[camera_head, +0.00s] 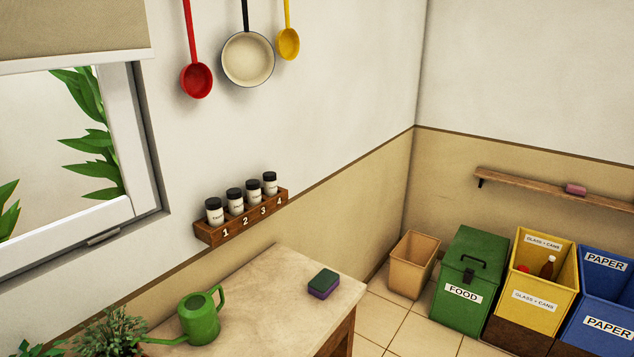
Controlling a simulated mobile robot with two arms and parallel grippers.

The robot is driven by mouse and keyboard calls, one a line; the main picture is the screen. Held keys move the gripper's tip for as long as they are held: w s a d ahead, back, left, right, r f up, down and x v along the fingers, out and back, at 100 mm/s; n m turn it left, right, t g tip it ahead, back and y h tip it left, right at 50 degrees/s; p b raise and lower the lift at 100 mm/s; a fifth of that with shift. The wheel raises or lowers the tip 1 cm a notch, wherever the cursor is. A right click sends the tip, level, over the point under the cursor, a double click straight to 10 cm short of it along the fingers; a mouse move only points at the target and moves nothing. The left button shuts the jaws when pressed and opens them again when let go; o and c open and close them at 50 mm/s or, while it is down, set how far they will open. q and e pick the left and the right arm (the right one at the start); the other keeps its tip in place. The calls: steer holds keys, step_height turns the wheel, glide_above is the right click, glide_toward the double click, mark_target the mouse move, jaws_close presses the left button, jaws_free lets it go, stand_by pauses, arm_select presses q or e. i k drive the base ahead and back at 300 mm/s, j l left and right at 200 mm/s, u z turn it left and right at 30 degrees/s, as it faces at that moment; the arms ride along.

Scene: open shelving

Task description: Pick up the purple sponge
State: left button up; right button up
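A sponge (323,284) lies flat on the light counter top (262,302), near its right end. Its upper layer is dark green and its lower layer is purple. Nothing covers it or touches it from above. Neither of my grippers shows in the head view, so I cannot see where they are relative to the sponge.
A green watering can (199,318) stands left of the sponge, beside a leafy plant (112,333). A spice rack (243,220) hangs on the wall behind. Bins, including a green food bin (468,279), stand to the right. A pinkish block (576,189) lies on a wall shelf.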

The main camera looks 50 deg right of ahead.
mark_target(321, 287)
steer(key=z, duration=1.7)
